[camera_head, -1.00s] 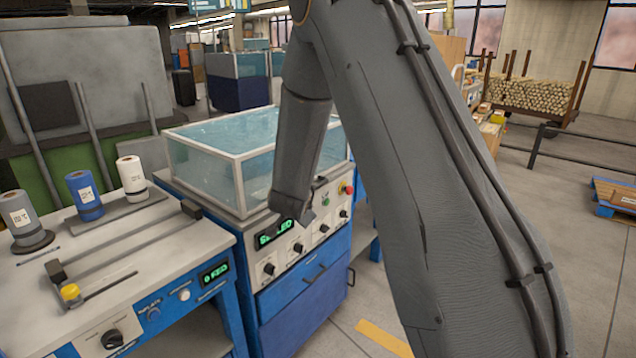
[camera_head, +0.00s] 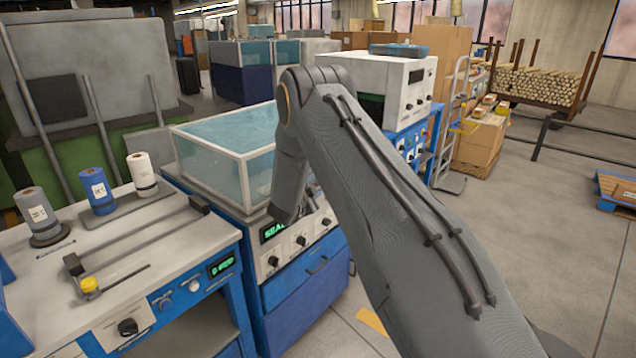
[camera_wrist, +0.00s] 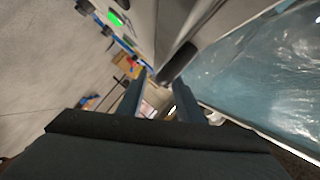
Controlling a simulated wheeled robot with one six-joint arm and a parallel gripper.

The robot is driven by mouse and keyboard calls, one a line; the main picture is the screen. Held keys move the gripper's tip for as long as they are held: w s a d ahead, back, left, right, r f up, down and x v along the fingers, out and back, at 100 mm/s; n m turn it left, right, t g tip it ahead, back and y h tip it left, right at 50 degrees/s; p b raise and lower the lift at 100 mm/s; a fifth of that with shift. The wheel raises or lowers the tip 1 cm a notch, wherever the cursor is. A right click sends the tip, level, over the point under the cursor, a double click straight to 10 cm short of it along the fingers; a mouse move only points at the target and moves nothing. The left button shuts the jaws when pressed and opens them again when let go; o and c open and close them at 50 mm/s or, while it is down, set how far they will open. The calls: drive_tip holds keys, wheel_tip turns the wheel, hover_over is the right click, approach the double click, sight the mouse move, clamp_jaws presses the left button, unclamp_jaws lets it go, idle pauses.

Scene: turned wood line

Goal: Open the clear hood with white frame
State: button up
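The clear hood with white frame (camera_head: 218,157) sits on top of a blue and white machine in the head view and looks closed. Its right part is hidden behind my arm. In the wrist view its clear panel (camera_wrist: 265,75) fills the right side, edged by the pale frame. A dark rounded bar (camera_wrist: 178,64), which looks like the hood's handle, lies just beyond my fingertips. My gripper (camera_wrist: 160,88) is open and its fingers are apart, with nothing visible held between them. In the head view my arm mostly hides the gripper.
The machine's front panel has knobs and a green display (camera_head: 273,230). A bench (camera_head: 130,245) with several rolls stands at left. Another blue and white machine (camera_head: 408,95) and stacked cartons (camera_head: 478,142) stand behind my arm. Open floor (camera_head: 540,220) lies at right.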

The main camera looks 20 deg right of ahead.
drive_tip(key=shift+x, duration=1.4)
drive_tip(key=shift+c, duration=0.5)
clamp_jaws()
